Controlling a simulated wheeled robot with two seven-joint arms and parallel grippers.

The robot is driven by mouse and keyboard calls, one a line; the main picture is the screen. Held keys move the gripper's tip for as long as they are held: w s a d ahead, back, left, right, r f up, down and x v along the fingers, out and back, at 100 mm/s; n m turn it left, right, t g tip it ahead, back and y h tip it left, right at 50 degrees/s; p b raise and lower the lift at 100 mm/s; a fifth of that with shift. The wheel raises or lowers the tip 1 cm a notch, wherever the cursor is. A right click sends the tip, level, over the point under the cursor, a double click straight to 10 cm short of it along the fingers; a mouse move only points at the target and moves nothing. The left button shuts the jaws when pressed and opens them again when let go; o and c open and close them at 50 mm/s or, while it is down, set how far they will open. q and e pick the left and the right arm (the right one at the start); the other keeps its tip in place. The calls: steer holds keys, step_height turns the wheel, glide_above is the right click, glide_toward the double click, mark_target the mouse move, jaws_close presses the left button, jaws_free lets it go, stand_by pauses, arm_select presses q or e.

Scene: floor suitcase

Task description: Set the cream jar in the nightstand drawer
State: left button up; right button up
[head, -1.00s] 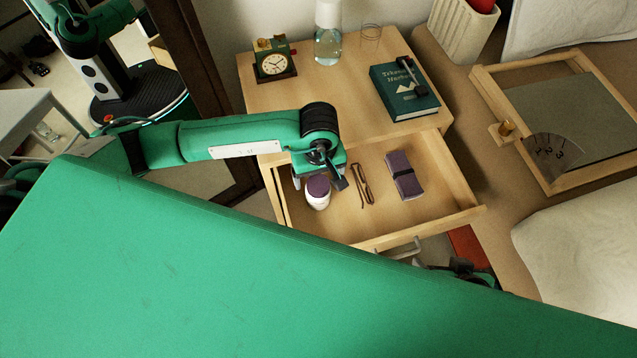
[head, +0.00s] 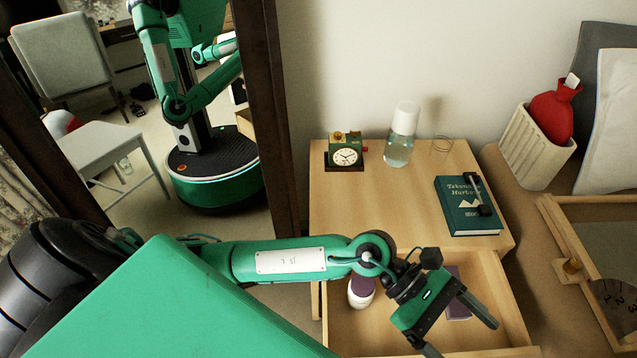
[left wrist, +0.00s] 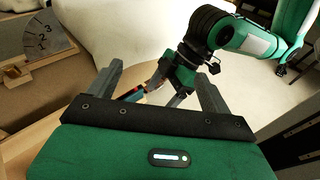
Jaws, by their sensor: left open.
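The cream jar (head: 361,293), white with a purple lid, stands inside the open nightstand drawer (head: 340,330) at its left side. My left gripper (head: 465,340) is open and empty, right of the jar and apart from it, over the drawer's right part. Its two spread fingers also show in the left wrist view (left wrist: 155,85), with nothing between them. My right gripper (left wrist: 172,80) shows beyond them, small and partly covered; its jaws are unclear.
A purple folded item (head: 458,309) lies in the drawer, partly hidden by my gripper. The nightstand top (head: 385,200) holds a clock (head: 346,155), a bottle (head: 399,145) and a teal book (head: 467,206). A wooden-framed panel (head: 575,250) stands at right.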

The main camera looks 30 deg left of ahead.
arm_select(q)
steer(key=w+a+r+n+t+h, duration=0.1)
steer(key=w+r+n+t+h, duration=0.2)
steer(key=r+n+t, duration=0.3)
steer(key=w+a+r+n+t+h, duration=0.25)
steer(key=r+n+t, duration=0.2)
steer(key=n, duration=0.35)
steer(key=w+a+f+n+t+y, duration=0.2)
steer(key=w+a+n+t+y, duration=0.35)
steer(key=n, duration=0.65)
steer(key=w+a+f+n+t+y, duration=0.2)
steer(key=a+n+t+y, duration=0.5)
steer(key=n, duration=0.6)
steer(key=s+a+f+n+g+y, duration=0.4)
steer(key=a+f+n+g+y, duration=0.3)
steer(key=f+n, duration=0.45)
steer(key=s+a+f+n+g, duration=0.3)
steer(key=s+f+g, duration=0.4)
steer(key=s+f, duration=0.4)
steer(key=shift+s+n, duration=0.75)
steer(key=shift+s, duration=0.25)
steer(key=shift+f, duration=0.1)
